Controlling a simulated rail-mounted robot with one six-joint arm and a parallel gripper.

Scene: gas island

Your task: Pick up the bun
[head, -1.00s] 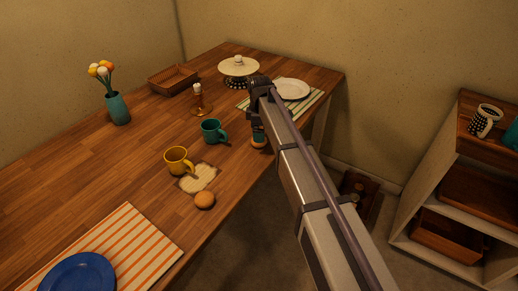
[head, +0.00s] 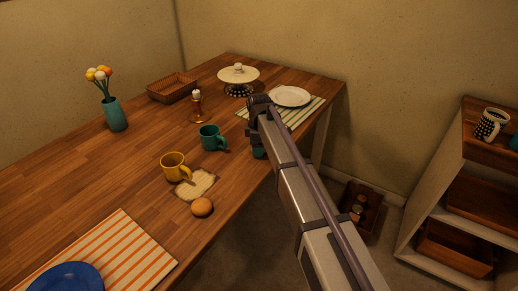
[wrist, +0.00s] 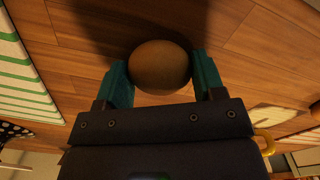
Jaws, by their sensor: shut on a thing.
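The bun, round and brown, sits between the two teal fingers of my gripper (wrist: 160,78) in the wrist view; the bun (wrist: 160,62) is gripped from both sides. In the head view my gripper (head: 257,152) is at the table's right edge, right of the green mug, mostly behind my own arm; the held bun is hidden there. I cannot tell whether it touches the table. A second bun (head: 202,207) lies on the table near the front edge, apart from my gripper.
On the wooden table (head: 120,175) are a green mug (head: 211,137), a yellow mug (head: 174,166), a woven mat (head: 196,186), a candle holder (head: 196,106) and a white plate (head: 290,96) on a striped mat. A shelf (head: 440,190) stands right.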

